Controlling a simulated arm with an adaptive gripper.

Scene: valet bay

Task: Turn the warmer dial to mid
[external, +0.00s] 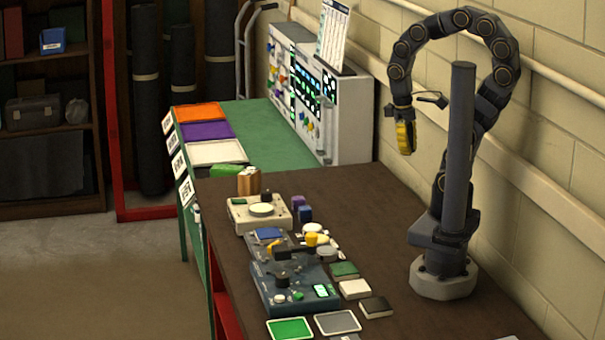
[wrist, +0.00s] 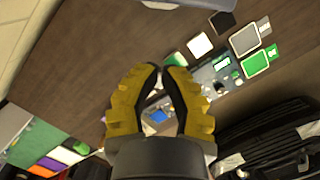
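A beige unit (external: 245,222) with a round pale plate (external: 263,210) and a small dark knob (external: 267,197) stands on the brown table. A dark blue-grey box (external: 262,296) stands in front of it. It has a black knob (external: 282,281) and a lit green display (external: 321,290). I cannot read any dial marking, so I cannot tell for certain which knob is the warmer dial. My gripper (external: 406,150) hangs high, right of these units and apart from them. In the wrist view, my gripper (wrist: 162,68) has its yellow fingertips nearly together, with nothing held between them.
Green (external: 289,329) and grey (external: 338,323) pads and several small blocks lie around the units. A green bench (external: 262,140) with coloured trays and a white control panel (external: 350,115) stands behind. A block wall runs along the right. The table's middle right is clear.

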